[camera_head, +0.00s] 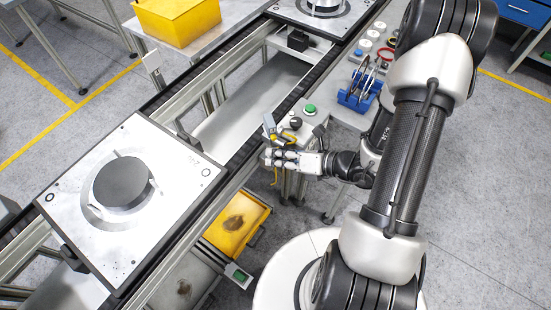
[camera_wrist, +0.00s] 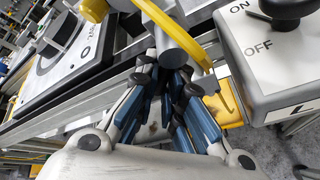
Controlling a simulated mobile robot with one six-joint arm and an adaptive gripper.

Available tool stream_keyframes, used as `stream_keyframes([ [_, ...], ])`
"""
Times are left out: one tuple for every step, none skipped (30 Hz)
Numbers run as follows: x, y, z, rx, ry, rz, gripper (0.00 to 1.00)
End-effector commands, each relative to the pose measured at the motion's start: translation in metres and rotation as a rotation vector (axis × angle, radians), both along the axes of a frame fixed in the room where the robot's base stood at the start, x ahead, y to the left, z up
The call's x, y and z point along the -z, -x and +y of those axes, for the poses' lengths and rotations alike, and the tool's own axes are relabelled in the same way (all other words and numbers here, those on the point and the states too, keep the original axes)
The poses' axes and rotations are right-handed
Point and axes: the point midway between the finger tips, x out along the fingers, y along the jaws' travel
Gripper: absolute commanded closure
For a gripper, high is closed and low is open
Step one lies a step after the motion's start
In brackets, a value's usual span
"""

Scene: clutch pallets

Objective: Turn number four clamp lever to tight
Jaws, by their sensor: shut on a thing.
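My gripper (camera_head: 287,158) is at the near side of the conveyor rail, beside the grey control boxes. In the wrist view my gripper (camera_wrist: 180,82) has its blue-padded fingers close together around the lower end of a grey rod-like handle (camera_wrist: 172,42). A curved yellow strip (camera_wrist: 192,48) runs beside this handle and past the fingers. Yellow parts (camera_head: 275,176) also show at my gripper in the head view. I cannot tell whether the handle is the number four clamp lever; no number or tight mark is readable. The fingers hide the handle's gripped end.
A grey box (camera_wrist: 262,72) marked ON and OFF, with a black knob (camera_wrist: 288,10), is close at the right. A pallet (camera_head: 70,195) with a dark disc (camera_head: 122,183) sits on the conveyor. A blue tool holder (camera_head: 358,92) stands beyond; a yellow bin (camera_head: 232,226) is below.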

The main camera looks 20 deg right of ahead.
Motion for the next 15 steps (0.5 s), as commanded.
stream_keyframes([
  [0.004, -0.001, -0.001, 0.0, 0.036, -0.028, 1.0],
  [0.005, -0.001, -0.002, 0.001, 0.059, -0.045, 1.0],
  [0.006, -0.002, -0.003, 0.0, 0.09, -0.067, 1.0],
  [0.007, -0.003, -0.003, 0.0, 0.113, -0.083, 1.0],
  [0.007, -0.003, -0.004, 0.0, 0.135, -0.098, 1.0],
  [0.007, -0.004, -0.005, 0.001, 0.165, -0.121, 1.0],
  [0.008, -0.005, -0.006, 0.002, 0.187, -0.135, 1.0],
  [0.008, -0.005, -0.007, 0.001, 0.208, -0.15, 1.0],
  [0.008, -0.006, -0.008, 0.001, 0.234, -0.169, 1.0],
  [0.008, -0.006, -0.009, 0.001, 0.254, -0.183, 1.0],
  [0.008, -0.007, -0.009, 0.001, 0.274, -0.198, 1.0],
  [0.008, -0.008, -0.01, 0.001, 0.298, -0.216, 1.0],
  [0.008, -0.008, -0.011, 0.0, 0.316, -0.229, 1.0],
  [0.008, -0.008, -0.012, 0.0, 0.333, -0.241, 1.0],
  [0.008, -0.009, -0.012, 0.0, 0.353, -0.256, 1.0],
])
